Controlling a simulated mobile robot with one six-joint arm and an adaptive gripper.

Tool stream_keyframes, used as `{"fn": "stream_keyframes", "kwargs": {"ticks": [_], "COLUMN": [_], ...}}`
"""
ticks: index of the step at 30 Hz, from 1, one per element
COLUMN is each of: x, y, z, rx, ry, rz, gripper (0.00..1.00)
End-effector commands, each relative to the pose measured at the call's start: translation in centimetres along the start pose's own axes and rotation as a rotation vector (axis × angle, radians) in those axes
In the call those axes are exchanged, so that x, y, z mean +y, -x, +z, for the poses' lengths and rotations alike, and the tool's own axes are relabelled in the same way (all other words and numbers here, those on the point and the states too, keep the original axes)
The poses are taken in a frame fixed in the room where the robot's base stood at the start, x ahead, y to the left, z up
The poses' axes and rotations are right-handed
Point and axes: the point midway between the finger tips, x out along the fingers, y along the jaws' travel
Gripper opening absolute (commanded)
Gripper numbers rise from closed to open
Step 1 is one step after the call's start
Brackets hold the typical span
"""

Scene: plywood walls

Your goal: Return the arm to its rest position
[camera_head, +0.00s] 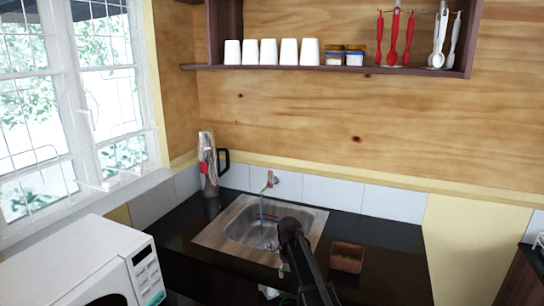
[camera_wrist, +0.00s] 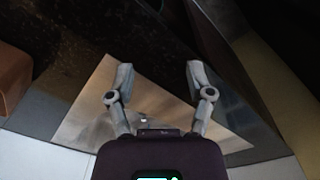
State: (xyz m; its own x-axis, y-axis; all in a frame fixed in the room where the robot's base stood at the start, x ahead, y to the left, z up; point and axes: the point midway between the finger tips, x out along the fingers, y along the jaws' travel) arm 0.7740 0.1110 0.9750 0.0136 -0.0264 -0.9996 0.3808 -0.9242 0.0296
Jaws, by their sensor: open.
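My arm (camera_head: 302,262) reaches up from the lower edge of the head view, in front of the right part of the sink (camera_head: 212,233). The fingers of my gripper are largely hidden by the arm there. In the wrist view my gripper (camera_wrist: 158,78) is open, its two grey fingers apart with nothing between them. The metal sink surface (camera_wrist: 150,100) shows behind the fingers.
A tap (camera_head: 269,181) with a bluish stream stands behind the sink. A brown square container (camera_head: 347,257) is on the dark counter (camera_head: 390,262) to the right. A white microwave (camera_head: 85,262) is at left. A shelf (camera_head: 300,69) holds white cups.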

Motion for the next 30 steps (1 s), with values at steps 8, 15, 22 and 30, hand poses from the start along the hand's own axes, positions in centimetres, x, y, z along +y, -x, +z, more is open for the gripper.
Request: {"fn": "stream_keyframes", "kwargs": {"ticks": [8,15,22,30], "x": [1.1,1.2,1.0,1.1], "y": [-3.1,-5.1,-6.1,-6.1], "z": [11.8,20.8,25.4,26.1], "rx": [-0.003,-0.007,-0.009,-0.009], "ry": [-0.160,-0.296,-0.376,-0.393], "rz": [-0.012,-0.021,-0.027,-0.028], "gripper": [0.68,0.68,0.68,0.68]}}
